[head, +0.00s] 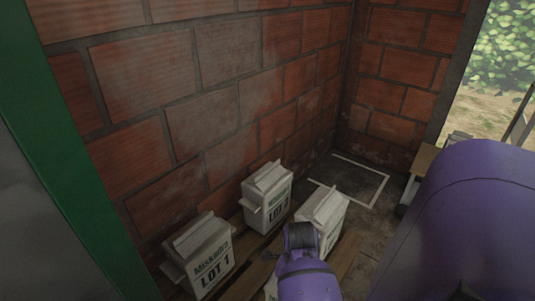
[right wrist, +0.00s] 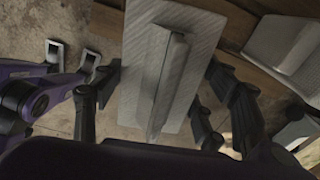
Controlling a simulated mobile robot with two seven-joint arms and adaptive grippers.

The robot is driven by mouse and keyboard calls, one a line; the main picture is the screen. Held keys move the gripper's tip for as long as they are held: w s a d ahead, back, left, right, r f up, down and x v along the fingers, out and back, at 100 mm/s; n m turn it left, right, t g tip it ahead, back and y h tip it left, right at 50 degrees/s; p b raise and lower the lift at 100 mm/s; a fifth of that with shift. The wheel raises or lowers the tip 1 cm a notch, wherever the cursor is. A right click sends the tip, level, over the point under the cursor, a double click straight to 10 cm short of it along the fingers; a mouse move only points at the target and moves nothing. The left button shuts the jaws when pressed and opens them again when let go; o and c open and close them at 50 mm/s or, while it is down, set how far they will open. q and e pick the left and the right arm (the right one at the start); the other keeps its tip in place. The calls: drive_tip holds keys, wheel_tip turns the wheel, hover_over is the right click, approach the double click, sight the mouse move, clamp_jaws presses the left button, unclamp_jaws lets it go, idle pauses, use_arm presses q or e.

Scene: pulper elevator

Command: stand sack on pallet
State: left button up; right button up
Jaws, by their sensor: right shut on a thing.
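White sacks stand on a wooden pallet (head: 245,272). The front left sack (head: 207,258) reads LOT 1. Another sack (head: 268,198) stands behind it near the brick wall. A third sack (head: 326,212) is upright near the pallet's right side, just beyond my right gripper (head: 300,237). In the right wrist view, my right gripper (right wrist: 155,125) has its fingers on both sides of a sack top (right wrist: 150,40) with a raised fold and is shut on it. Whether its base touches the pallet is hidden. My left gripper (right wrist: 75,57) appears open and empty beside it.
A brick wall (head: 230,90) runs behind the sacks. A white-outlined floor area (head: 355,180) lies empty beyond them. Another sack top (right wrist: 285,45) is close to the held sack in the right wrist view. A green post (head: 75,170) borders the left.

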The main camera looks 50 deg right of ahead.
use_arm(q)
drive_tip(key=shift+g, duration=0.3)
drive_tip(key=f+b, duration=0.2)
drive_tip(key=s+f+b, duration=0.1)
drive_tip(key=f+b, duration=0.1)
drive_tip(key=shift+s+a+f+b, duration=0.1)
drive_tip(key=shift+a+f+b, duration=0.1)
drive_tip(key=shift+b, duration=0.15)
use_arm(e)
drive_tip(key=w+a+f, duration=0.3)
drive_tip(key=a+f, duration=0.2)
drive_tip(key=f, duration=0.2)
drive_tip(key=w+a+f+m, duration=0.1)
drive_tip(key=w+a+f, duration=0.3)
drive_tip(key=f, duration=0.4)
drive_tip(key=shift+w+a+m, duration=0.2)
drive_tip(key=shift+a+m, duration=0.1)
drive_tip(key=shift+a, duration=0.15)
drive_tip(key=shift+f, duration=0.25)
drive_tip(key=o, duration=2.1)
drive_tip(key=shift+s, duration=0.1)
